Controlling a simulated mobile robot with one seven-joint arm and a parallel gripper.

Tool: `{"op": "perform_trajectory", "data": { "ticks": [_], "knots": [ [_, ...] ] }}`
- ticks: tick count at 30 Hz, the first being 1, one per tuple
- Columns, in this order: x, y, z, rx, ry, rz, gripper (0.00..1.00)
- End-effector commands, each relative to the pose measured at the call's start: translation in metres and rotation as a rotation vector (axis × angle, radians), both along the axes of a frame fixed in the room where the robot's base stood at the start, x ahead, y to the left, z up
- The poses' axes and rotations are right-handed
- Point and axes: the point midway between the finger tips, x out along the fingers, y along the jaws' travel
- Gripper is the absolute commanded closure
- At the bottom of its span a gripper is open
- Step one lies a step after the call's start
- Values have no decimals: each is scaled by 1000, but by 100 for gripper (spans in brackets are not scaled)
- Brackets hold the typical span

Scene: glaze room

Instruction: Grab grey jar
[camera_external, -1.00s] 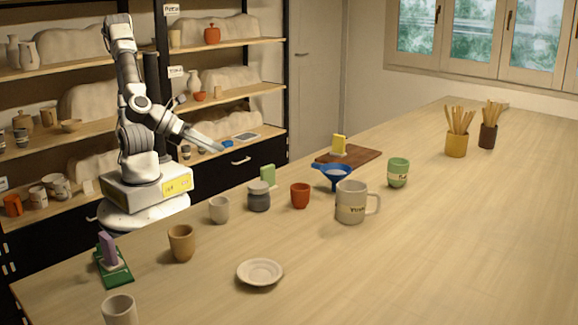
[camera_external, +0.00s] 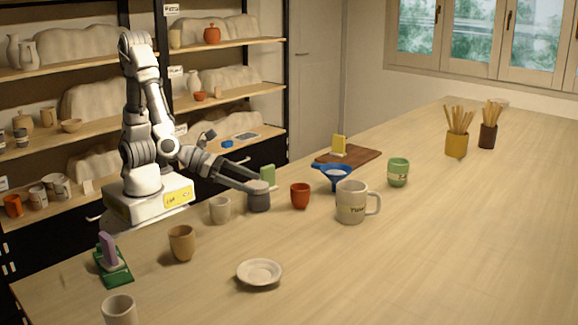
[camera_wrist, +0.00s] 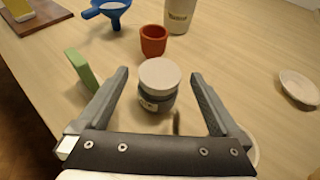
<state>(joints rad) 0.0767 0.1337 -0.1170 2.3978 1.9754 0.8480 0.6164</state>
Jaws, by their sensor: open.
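The grey jar (camera_external: 259,200) stands upright on the long wooden table, between a pale cup and a red cup. In the wrist view the grey jar (camera_wrist: 158,88) shows a light round lid and a small label on its side. My gripper (camera_wrist: 162,80) is open, with one finger on each side of the jar and visible gaps to it. In the external view my gripper (camera_external: 258,187) reaches in from the left at the jar's lid height and hides part of the lid. I cannot tell how far down the fingers reach beside the jar.
A green block (camera_wrist: 82,69) stands close outside the left finger. The red cup (camera_wrist: 153,41) and blue funnel (camera_wrist: 106,12) are beyond the jar. A pale cup (camera_external: 220,209) stands left of it, and a large mug (camera_external: 351,203) stands right.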

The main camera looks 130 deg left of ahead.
Motion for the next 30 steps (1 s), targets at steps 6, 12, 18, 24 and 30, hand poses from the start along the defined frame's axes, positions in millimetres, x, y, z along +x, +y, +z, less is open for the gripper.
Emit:
{"op": "perform_trajectory", "data": {
  "ticks": [6, 12, 18, 24, 30],
  "knots": [
    [11, 9, -6, 1, 0, 2, 0],
    [32, 25, -19, 0, 1, 3, 0],
    [46, 35, -25, 0, 0, 1, 0],
    [47, 35, -24, -1, -1, 0, 0],
    [47, 35, -24, -1, -1, 0, 32]
  ]
}}
